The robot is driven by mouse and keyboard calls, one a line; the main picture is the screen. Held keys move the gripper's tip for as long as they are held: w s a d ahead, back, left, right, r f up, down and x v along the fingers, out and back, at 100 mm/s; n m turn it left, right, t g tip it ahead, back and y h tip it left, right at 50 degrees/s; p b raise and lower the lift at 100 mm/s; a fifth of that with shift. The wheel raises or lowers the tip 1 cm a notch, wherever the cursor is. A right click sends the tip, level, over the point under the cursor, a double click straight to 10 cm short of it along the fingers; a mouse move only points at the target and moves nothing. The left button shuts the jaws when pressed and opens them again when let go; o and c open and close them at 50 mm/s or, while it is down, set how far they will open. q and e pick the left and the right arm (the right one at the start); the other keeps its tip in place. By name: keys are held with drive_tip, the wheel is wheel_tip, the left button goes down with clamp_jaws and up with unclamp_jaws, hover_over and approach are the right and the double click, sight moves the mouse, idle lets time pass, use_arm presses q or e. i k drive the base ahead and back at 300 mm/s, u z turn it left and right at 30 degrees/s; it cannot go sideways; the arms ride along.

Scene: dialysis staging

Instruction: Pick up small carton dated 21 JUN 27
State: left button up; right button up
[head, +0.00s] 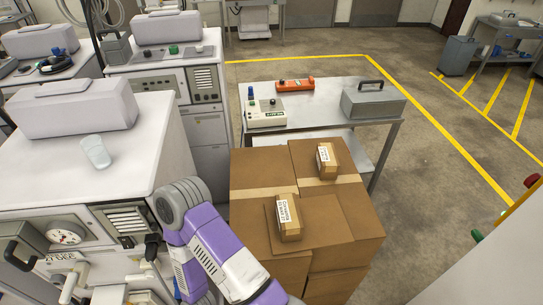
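Two small brown cartons with white printed labels sit on top of stacked large cardboard boxes. The nearer small carton (290,232) stands on a flat brown piece near the middle of the stack. The farther small carton (328,168) stands toward the back right. Their label print is too small to read surely, so I cannot tell which bears 21 JUN 27. One of my purple and white arms is bent at the lower left, beside the stack. Neither gripper shows in the head view.
The large cardboard boxes (350,235) form a stack at centre. Behind it a metal table (325,98) holds a grey case (373,103), an orange device (295,84) and a beige device (266,115). White machines (80,150) line the left. Floor to the right is open.

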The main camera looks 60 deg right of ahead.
sight(327, 163)
drive_tip(key=u, duration=0.15)
drive_tip(key=k, duration=0.85)
drive_tip(key=z, duration=1.4)
